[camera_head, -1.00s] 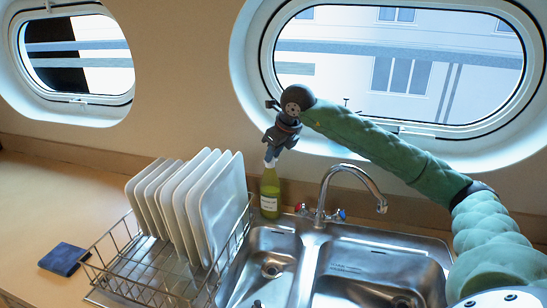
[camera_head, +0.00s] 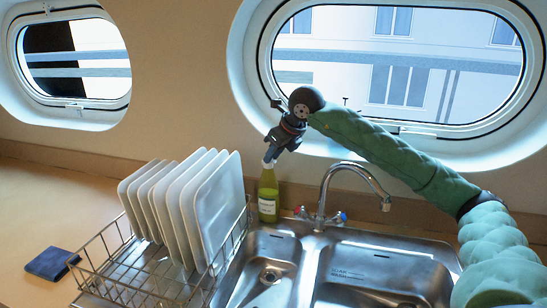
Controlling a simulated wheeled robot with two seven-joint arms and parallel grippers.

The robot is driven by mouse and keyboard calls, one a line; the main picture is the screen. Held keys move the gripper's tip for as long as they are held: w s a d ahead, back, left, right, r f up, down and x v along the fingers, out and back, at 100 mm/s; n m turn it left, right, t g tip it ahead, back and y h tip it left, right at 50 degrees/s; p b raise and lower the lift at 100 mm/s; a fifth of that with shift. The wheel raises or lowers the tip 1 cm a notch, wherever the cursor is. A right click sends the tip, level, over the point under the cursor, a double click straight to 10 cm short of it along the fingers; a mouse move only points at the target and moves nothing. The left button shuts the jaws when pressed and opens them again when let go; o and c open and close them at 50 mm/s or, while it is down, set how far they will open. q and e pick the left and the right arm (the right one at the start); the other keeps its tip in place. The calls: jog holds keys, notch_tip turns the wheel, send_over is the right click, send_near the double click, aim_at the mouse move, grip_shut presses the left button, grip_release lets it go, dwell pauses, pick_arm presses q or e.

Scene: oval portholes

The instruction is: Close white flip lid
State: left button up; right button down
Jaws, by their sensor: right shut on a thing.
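A green bottle (camera_head: 268,196) with a pale label stands upright behind the sink, between the dish rack and the tap. A small bit of its white flip lid (camera_head: 268,162) shows at the top of its neck. My right gripper (camera_head: 270,156) reaches down over the bottle top from the upper right and is shut on the lid. The fingers hide most of the lid, and I cannot tell whether it is open or closed. My left gripper is not in view.
A wire dish rack (camera_head: 130,275) with several white plates (camera_head: 212,205) stands left of the bottle. A chrome tap (camera_head: 345,172) rises to its right over the steel double sink (camera_head: 375,272). A blue cloth (camera_head: 50,263) lies on the counter. Oval portholes are in the wall behind.

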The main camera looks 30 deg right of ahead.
jog(key=c, duration=1.2)
grip_release()
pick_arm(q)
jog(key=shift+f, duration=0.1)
pick_arm(e)
jog(key=shift+r, duration=0.1)
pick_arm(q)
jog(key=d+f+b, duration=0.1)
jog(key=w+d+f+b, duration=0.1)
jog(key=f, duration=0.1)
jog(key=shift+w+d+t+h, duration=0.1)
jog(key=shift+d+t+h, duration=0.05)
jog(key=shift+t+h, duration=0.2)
pick_arm(e)
jog(key=v, duration=0.7)
jog(key=shift+s+d+r, duration=0.1)
jog(key=shift+s+r, duration=0.05)
jog(key=shift+r, duration=0.1)
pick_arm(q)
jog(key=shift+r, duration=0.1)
